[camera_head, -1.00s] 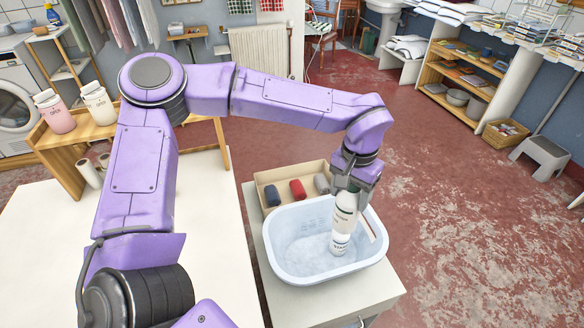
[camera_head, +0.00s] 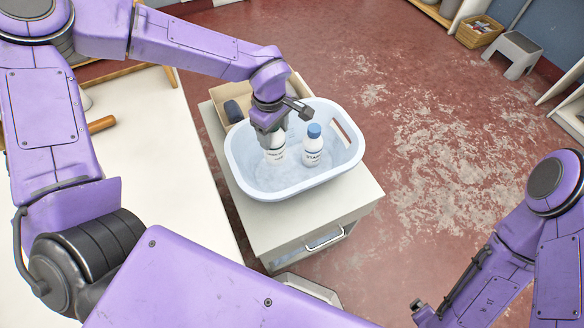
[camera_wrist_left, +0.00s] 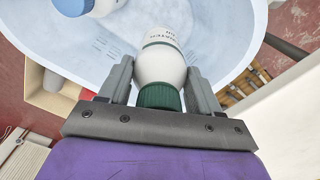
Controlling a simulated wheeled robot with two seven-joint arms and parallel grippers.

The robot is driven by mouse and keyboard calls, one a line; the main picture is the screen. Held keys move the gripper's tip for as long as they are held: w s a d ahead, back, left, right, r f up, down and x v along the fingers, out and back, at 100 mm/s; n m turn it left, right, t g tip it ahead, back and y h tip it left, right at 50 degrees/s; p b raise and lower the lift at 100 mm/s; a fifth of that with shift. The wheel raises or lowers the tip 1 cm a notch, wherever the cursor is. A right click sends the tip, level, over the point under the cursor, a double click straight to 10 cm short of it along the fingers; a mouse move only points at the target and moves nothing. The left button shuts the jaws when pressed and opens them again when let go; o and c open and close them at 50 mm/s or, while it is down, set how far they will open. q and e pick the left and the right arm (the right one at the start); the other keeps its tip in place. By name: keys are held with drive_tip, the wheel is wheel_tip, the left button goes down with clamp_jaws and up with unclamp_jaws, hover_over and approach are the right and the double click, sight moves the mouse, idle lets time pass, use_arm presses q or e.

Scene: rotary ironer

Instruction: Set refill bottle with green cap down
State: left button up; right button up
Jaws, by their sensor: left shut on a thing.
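The refill bottle with the green cap is white and hangs cap-up in my left gripper (camera_head: 271,128), inside the pale blue tub (camera_head: 240,165). Its white body (camera_head: 277,154) shows below the jaws in the head view. In the left wrist view the dark green cap (camera_wrist_left: 160,96) and white body (camera_wrist_left: 163,65) sit between the two fingers, which are shut on it. I cannot tell whether its base touches the tub floor. My right gripper (camera_head: 422,312) is at the bottom right, far from the tub, its jaws unclear.
A white bottle with a blue cap (camera_head: 313,148) stands in the tub, right of the held bottle. The tub rests on a pale cabinet (camera_head: 345,200). A cardboard box (camera_head: 222,98) with a dark roll is behind it. A white table (camera_head: 150,160) is at left.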

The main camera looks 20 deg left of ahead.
sight(276, 153)
use_arm(q)
wheel_tip(276, 153, down, 10)
drive_tip(key=shift+r+b, duration=0.25)
drive_tip(key=shift+b, duration=0.05)
drive_tip(key=o, duration=1.3)
drive_tip(key=shift+f, duration=0.1)
drive_tip(key=shift+o, duration=0.2)
wheel_tip(276, 153, up, 12)
drive_tip(key=shift+s+r+p, duration=0.15)
drive_tip(key=shift+r+p, duration=0.05)
drive_tip(key=shift+p, duration=0.45)
